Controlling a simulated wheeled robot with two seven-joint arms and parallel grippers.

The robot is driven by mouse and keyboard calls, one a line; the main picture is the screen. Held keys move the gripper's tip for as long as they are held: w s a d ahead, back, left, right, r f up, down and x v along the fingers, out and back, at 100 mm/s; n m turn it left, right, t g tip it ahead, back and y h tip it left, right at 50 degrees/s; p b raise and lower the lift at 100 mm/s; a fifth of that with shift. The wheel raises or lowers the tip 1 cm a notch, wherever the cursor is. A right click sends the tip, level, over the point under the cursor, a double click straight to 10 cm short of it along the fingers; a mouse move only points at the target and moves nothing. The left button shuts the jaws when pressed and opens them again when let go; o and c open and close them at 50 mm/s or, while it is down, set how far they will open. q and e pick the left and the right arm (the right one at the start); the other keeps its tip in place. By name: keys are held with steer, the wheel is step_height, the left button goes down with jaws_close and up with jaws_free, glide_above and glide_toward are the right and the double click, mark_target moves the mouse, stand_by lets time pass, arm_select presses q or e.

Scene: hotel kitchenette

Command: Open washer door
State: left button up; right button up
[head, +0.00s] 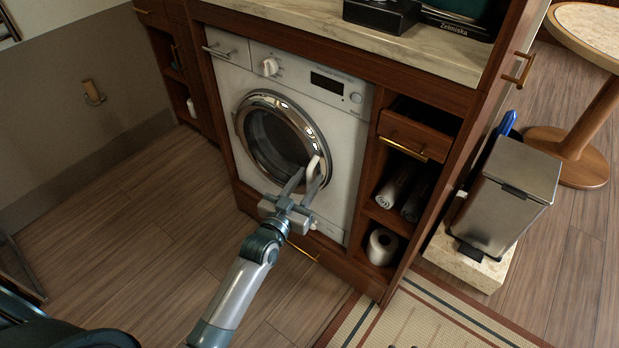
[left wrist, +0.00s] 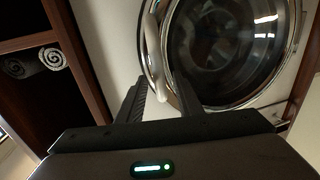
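The white washer (head: 345,128) is built in under the counter. Its round glass door (head: 281,137) with a chrome ring looks closed in the head view. The door also fills much of the left wrist view (left wrist: 225,45). A pale curved handle (head: 314,166) sits on the door's right side; it shows in the left wrist view (left wrist: 154,48). My left gripper (head: 309,176) is at the handle, its fingers apart. In the left wrist view the handle's lower end lies between the fingers (left wrist: 161,90), with gaps visible. Contact cannot be told. My right gripper is not in view.
Right of the washer are a partly open drawer (head: 415,136) and shelves with rolled towels (head: 395,187) and a paper roll (head: 381,246). A metal bin (head: 512,190) stands further right. The wooden floor (head: 140,225) left of my arm is clear.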

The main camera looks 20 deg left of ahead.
arm_select(q)
steer(key=shift+w+d, duration=0.15)
steer(key=shift+w, duration=0.55)
jaws_close()
steer(key=shift+s, duration=0.15)
